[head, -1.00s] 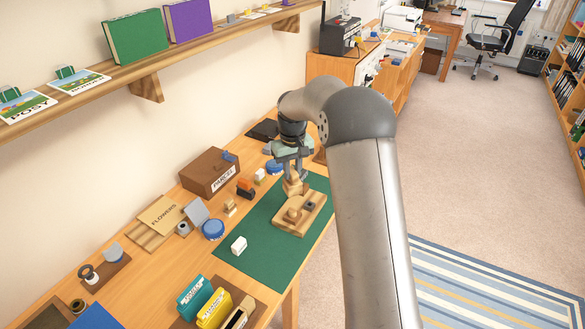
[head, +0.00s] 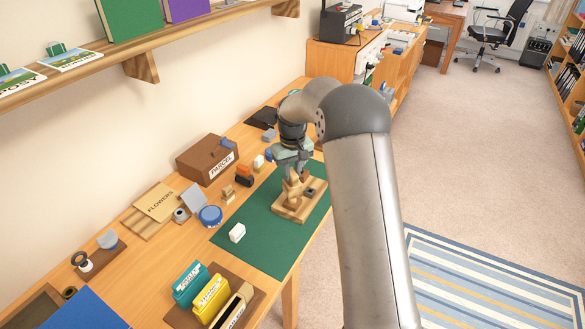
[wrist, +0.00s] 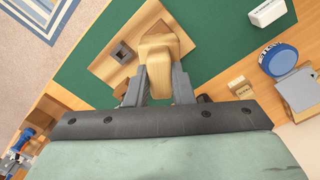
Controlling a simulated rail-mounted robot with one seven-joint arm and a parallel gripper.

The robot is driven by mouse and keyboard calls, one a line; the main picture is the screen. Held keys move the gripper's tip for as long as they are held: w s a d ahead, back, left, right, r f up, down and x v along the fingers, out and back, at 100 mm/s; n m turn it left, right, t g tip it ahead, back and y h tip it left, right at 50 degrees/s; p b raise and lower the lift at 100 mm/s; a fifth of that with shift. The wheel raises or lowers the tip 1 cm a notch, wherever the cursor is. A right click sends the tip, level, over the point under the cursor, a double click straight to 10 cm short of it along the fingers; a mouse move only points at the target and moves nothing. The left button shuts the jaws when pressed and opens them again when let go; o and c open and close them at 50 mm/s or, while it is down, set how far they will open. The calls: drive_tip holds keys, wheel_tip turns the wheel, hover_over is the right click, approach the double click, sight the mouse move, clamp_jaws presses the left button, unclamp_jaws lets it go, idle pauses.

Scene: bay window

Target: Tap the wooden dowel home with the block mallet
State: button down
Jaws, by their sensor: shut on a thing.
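My gripper (head: 293,172) is shut on a pale wooden block mallet (head: 293,192), held over the wooden board (head: 287,213). In the wrist view the mallet (wrist: 158,42) sits between the fingers of my gripper (wrist: 160,86), its head pointing away over the board (wrist: 192,38). The board lies on a green mat (head: 256,235) and has a dark square fitting (head: 310,192), also seen in the wrist view (wrist: 121,53). The wooden dowel cannot be made out; the mallet covers that part of the board. I cannot tell whether mallet and dowel touch.
A white block (head: 237,232) lies on the mat. A blue round tin (head: 210,216), a brown parcel box (head: 206,159) and an orange-and-black item (head: 244,175) stand left of the mat. Card files (head: 208,297) stand at the front. The mat's near part is mostly clear.

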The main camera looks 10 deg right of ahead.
wheel_tip(320, 180, down, 3)
drive_tip(key=shift+r+b, duration=0.2)
drive_tip(key=shift+b, duration=0.1)
drive_tip(key=shift+r, duration=0.15)
drive_tip(key=shift+r+p, duration=1.6)
drive_tip(key=shift+r, duration=0.7)
drive_tip(key=shift+f, duration=0.1)
wheel_tip(320, 180, down, 6)
drive_tip(key=b, duration=0.3)
drive_tip(key=shift+r+b, duration=0.2)
drive_tip(key=shift+b, duration=0.2)
drive_tip(key=shift+r, duration=0.15)
